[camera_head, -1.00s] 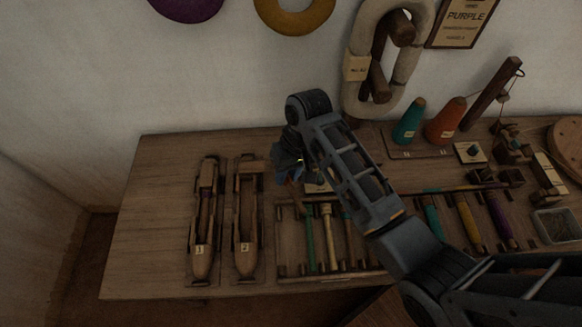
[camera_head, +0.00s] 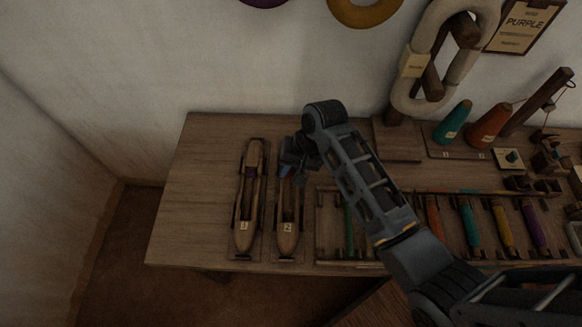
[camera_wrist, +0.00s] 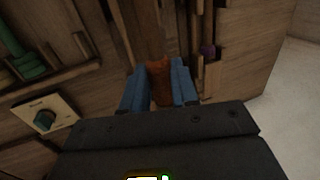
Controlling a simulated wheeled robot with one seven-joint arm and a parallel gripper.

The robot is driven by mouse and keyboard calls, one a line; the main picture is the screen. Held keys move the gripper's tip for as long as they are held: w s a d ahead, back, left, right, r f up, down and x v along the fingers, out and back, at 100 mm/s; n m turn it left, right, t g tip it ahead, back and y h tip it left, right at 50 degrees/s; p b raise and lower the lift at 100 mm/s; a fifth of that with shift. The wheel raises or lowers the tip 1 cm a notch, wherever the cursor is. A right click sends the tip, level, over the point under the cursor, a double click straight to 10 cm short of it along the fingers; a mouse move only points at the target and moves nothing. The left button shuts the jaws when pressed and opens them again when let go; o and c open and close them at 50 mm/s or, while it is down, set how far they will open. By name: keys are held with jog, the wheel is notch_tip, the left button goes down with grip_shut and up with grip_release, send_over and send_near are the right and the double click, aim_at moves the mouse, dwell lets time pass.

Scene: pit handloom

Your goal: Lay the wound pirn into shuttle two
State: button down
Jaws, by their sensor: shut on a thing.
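Shuttle two (camera_head: 288,236), a wooden boat shape with a "2" label, lies on the bench to the right of shuttle one (camera_head: 244,238). My gripper (camera_head: 287,172) is over the far part of shuttle two and hides some of it. In the wrist view, the blue fingers of my gripper (camera_wrist: 160,88) are shut on an orange-brown piece, which I take for the wound pirn (camera_wrist: 160,72). Wood of shuttle two shows just beyond it. I cannot tell whether the pirn touches the shuttle. Shuttle one holds something purple (camera_wrist: 208,50).
Right of shuttle two is a rack with a green pirn (camera_head: 348,232). A plate with a knob (camera_wrist: 45,118) lies nearby. The bench left of shuttle one is clear.

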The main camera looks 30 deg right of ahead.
notch_tip(320, 180, down, 4)
jog(key=b, duration=0.3)
jog(key=shift+r, duration=0.25)
jog(key=shift+f, duration=0.85)
jog(key=c, duration=0.8)
grip_release()
notch_tip(320, 180, up, 6)
jog(key=p, duration=0.5)
jog(key=shift+f, duration=0.25)
jog(key=shift+r+p, duration=0.3)
jog(key=shift+r, duration=1)
jog(key=shift+f, duration=0.1)
